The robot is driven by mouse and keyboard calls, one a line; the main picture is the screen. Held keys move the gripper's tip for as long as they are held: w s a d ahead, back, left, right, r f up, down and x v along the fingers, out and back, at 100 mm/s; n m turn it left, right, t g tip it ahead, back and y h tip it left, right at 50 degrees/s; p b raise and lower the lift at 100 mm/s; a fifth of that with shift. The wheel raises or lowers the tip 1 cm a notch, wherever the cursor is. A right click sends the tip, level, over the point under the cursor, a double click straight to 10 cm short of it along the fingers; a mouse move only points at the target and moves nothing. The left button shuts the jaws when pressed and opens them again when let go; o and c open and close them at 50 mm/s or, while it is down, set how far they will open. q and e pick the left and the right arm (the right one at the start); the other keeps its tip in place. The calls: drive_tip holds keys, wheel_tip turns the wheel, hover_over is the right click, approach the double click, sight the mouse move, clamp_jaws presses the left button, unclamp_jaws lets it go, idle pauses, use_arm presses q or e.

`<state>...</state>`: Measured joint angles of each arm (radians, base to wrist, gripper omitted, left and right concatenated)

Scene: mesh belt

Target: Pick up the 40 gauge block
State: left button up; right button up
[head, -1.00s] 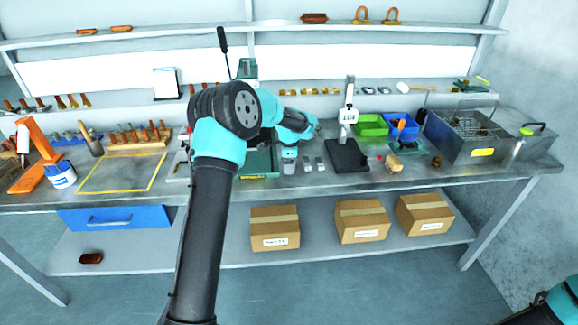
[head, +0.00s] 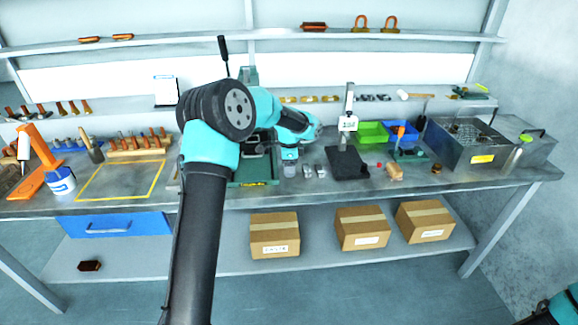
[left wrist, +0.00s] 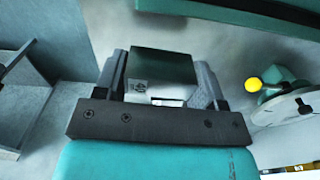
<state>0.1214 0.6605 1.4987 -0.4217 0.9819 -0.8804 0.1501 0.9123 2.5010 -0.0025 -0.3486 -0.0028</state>
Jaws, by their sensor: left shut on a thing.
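My left gripper (head: 289,157) is over the bench, just right of the green tray-like base (head: 250,172). In the left wrist view its two fingers (left wrist: 165,85) are shut on a metal gauge block (left wrist: 162,66). The block has a dark greenish upper face and a paler face with a small mark that I cannot read for sure. Two other small grey blocks (head: 314,171) sit on the bench just right of the gripper. My right gripper is out of view; only a part of my right arm shows at the lower right corner.
A black plate (head: 348,163) with a display stand (head: 348,122) is right of the blocks. Behind it are a green bin (head: 372,132) and a blue bin (head: 400,130). A grey metal tank (head: 466,148) stands farther right. A yellow-outlined area (head: 120,182) lies clear at left.

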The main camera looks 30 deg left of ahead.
use_arm(q)
drive_tip(key=s+d+r, duration=0.1)
drive_tip(key=s+d, duration=0.6)
drive_tip(key=s, duration=0.5)
drive_tip(key=shift+d+r, duration=0.2)
